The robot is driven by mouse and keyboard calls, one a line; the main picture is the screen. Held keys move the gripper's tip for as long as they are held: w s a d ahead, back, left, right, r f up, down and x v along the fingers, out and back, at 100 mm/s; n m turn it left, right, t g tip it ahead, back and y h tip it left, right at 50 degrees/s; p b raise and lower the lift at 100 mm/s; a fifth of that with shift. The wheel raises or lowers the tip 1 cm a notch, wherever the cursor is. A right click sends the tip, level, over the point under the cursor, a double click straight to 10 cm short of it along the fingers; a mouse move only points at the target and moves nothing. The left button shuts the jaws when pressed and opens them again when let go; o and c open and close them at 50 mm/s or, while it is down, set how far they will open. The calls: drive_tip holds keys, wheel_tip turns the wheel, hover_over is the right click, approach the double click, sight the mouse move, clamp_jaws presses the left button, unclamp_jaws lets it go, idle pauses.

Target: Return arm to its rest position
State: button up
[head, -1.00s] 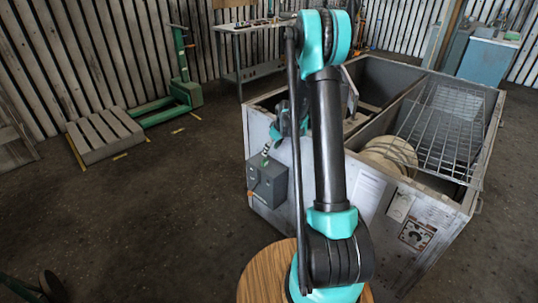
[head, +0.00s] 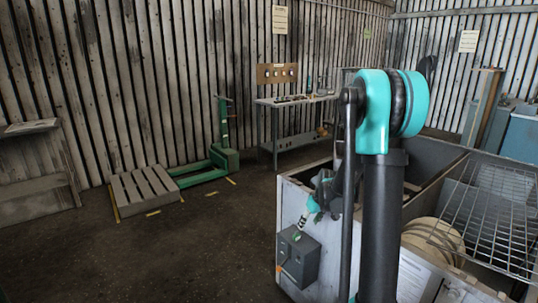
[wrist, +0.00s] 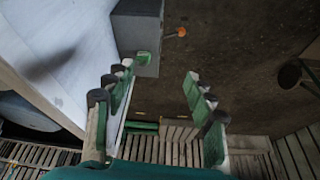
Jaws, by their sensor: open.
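My arm rises in the right half of the head view, with a teal joint at its top (head: 392,105). Its far end hangs in front of a large open-topped metal bin (head: 312,208). My gripper (head: 299,222) is just above a grey control box (head: 298,257) on the bin's outer side. In the wrist view my gripper (wrist: 158,82) is open, its green-padded fingers spread with nothing between them. The grey box (wrist: 135,28) shows there beyond the left finger, with a green button and an orange knob. I cannot tell whether the fingers touch the box.
A wire rack (head: 490,215) and a pale round reel (head: 433,243) are in the bin. A wooden pallet (head: 146,190) and green pallet jack (head: 222,155) stand at the left, a workbench (head: 292,102) behind. The dark floor (head: 150,260) at front left is clear.

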drive_tip(key=s+d+r+m+h, duration=0.1)
drive_tip(key=s+m, duration=0.4)
drive_tip(key=s, duration=2.3)
drive_tip(key=shift+s+r+h, duration=0.3)
drive_tip(key=shift+r+h, duration=0.2)
drive_tip(key=shift+r, duration=0.05)
